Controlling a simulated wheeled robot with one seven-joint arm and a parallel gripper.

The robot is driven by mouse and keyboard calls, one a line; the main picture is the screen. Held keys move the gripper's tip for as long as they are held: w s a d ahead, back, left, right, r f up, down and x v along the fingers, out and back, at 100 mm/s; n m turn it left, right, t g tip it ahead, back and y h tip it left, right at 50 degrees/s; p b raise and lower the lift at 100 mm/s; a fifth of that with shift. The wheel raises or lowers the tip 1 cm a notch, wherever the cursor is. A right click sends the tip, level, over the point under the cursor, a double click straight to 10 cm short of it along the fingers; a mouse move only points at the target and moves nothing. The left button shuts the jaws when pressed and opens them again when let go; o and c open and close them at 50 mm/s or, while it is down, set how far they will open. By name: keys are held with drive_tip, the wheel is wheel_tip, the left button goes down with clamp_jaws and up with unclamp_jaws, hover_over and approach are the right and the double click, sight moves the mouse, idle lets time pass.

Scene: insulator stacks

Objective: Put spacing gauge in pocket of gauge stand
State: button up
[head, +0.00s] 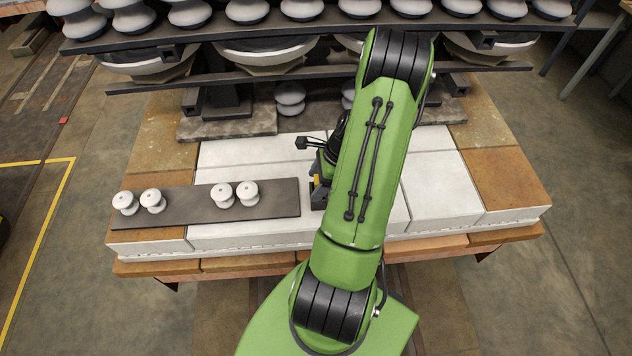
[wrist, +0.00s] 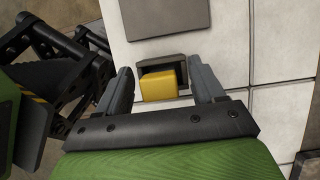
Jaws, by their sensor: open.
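The yellow spacing gauge (wrist: 159,87) is a small block between my gripper's fingers in the wrist view. The dark grey gauge stand (wrist: 160,58) lies just beyond and around it, and the gauge overlaps the opening of the stand's pocket. I cannot tell how deep the gauge sits in the pocket. My gripper (wrist: 159,66) is open, with a gap between each finger and the gauge. In the head view my green arm hides most of the gripper and the stand; only a small patch of yellow shows beside the arm.
A dark flat plate (head: 203,211) with several white insulators lies left of my arm on the pale tiled top (head: 430,190). Shelves (head: 300,65) with more insulators stand at the back. Clear tiles lie right of my arm.

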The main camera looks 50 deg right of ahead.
drive_tip(key=p+v, duration=0.2)
drive_tip(key=v, duration=0.9)
drive_tip(key=w+a+r+n+g+h, duration=0.1)
drive_tip(key=w+a+r+n, duration=0.4)
drive_tip(key=a+r+n, duration=0.2)
drive_tip(key=w+a+r+n+h, duration=0.1)
drive_tip(key=a+r+n+h, duration=0.1)
drive_tip(key=a+r+n, duration=0.65)
drive_tip(key=s+a+r+n+t, duration=0.3)
drive_tip(key=s+a+n, duration=0.5)
drive_tip(key=a+n, duration=0.4)
drive_tip(key=shift+s+a+r, duration=0.25)
drive_tip(key=shift+a+r, duration=0.4)
drive_tip(key=shift+a, duration=0.2)
